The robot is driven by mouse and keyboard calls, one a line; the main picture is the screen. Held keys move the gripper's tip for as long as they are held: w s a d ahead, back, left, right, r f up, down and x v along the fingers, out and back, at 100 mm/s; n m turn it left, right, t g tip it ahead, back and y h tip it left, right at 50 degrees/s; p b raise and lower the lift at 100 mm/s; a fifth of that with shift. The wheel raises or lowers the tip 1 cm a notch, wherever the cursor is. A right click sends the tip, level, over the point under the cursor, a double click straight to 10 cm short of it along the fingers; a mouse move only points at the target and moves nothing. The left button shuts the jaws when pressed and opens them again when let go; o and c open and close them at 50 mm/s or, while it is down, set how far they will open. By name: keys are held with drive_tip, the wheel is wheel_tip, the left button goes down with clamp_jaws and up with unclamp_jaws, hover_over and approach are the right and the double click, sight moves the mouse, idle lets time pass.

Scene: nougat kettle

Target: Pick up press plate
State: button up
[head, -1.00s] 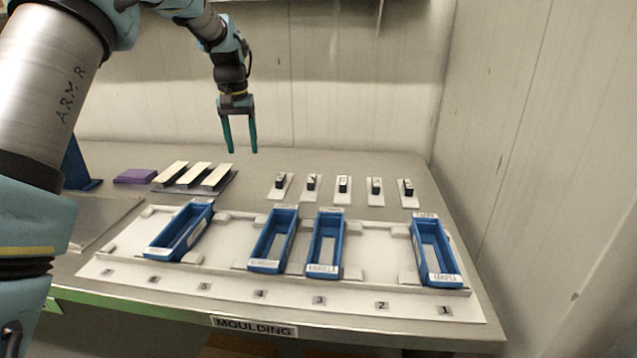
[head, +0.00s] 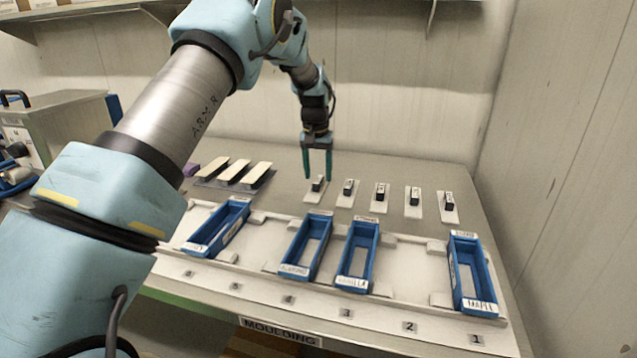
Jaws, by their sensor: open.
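Several white press plates, each with a black block-like grip on top, stand in a row behind the blue moulds. The leftmost press plate (head: 312,197) has my gripper (head: 318,176) at it. My gripper points down and is open, with its two teal fingers apart. In the picture the fingertips lie on either side of this plate's black grip (head: 318,184); I cannot tell whether they touch it. The other plates stand to the right: a second (head: 344,200), a third (head: 380,202), and more up to the rightmost plate (head: 449,214).
A white rack (head: 400,290) in front holds blue moulds, including one labelled VANILLA (head: 346,284) and one labelled MAPLE (head: 481,306). Cream bars (head: 233,170) lie on a dark tray left of the plates. A wall (head: 560,180) closes the right side.

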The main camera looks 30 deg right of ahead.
drive_tip(key=shift+w+d+f, duration=0.1)
drive_tip(key=shift+f, duration=0.7)
drive_tip(key=shift+c, duration=0.2)
clamp_jaws()
